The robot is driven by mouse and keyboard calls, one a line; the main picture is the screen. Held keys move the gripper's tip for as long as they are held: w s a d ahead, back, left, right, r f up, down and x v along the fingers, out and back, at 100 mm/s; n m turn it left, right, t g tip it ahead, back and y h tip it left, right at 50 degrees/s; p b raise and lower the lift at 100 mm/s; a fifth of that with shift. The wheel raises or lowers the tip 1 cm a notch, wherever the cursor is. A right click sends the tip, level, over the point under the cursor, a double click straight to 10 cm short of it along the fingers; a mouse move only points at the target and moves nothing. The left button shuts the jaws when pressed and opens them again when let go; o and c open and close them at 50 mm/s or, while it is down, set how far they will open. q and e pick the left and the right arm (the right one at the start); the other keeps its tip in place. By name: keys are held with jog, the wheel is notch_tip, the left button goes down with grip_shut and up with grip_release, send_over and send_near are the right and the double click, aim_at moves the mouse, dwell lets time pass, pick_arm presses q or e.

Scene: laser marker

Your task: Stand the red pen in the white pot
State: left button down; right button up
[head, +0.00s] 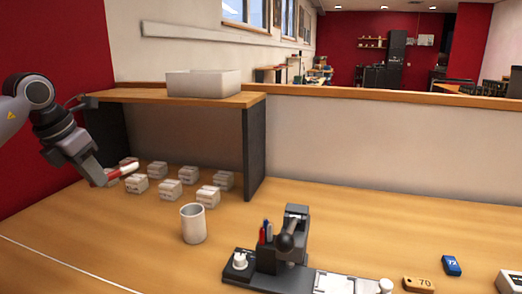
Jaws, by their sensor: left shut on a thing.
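The white pot (193,223) stands upright on the wooden table, with its open top facing up. My left gripper (107,177) is at the left, in front of the shelf, to the left of the pot and higher in the picture. It is shut on a red pen (124,170) with a pale end, held nearly level and pointing right. The fingers are small and partly hidden at this distance. The pen is apart from the pot. My right gripper is not in view.
Several small white boxes (188,174) stand under and before the wooden shelf (185,97), which bears a white bin (203,84). A dark marking device (285,243) stands right of the pot. A blue tag (451,265) lies at the right. Table behind the device is clear.

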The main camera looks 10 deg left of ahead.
pick_arm(q)
jog(key=s+d+f+m+g+p, duration=0.1)
jog(key=s+d+f+m+g, duration=0.2)
jog(key=d+m, duration=0.4)
jog(key=s+d+f+m+g+p, duration=0.2)
jog(key=d+f+m, duration=0.4)
jog(key=m, duration=0.8)
jog(key=s+d+f+m+g+p, duration=0.1)
jog(key=s+d+f+m+g, duration=0.2)
jog(key=d+m, duration=0.7)
jog(key=shift+s+f+m+g+y+p, duration=0.3)
jog(key=shift+f+m+g+y+p, duration=0.15)
jog(key=shift+f, duration=0.35)
jog(key=shift+s+d+f+m, duration=0.3)
jog(key=shift+s+m, duration=0.1)
jog(key=shift+m, duration=0.25)
jog(key=shift+w, duration=0.1)
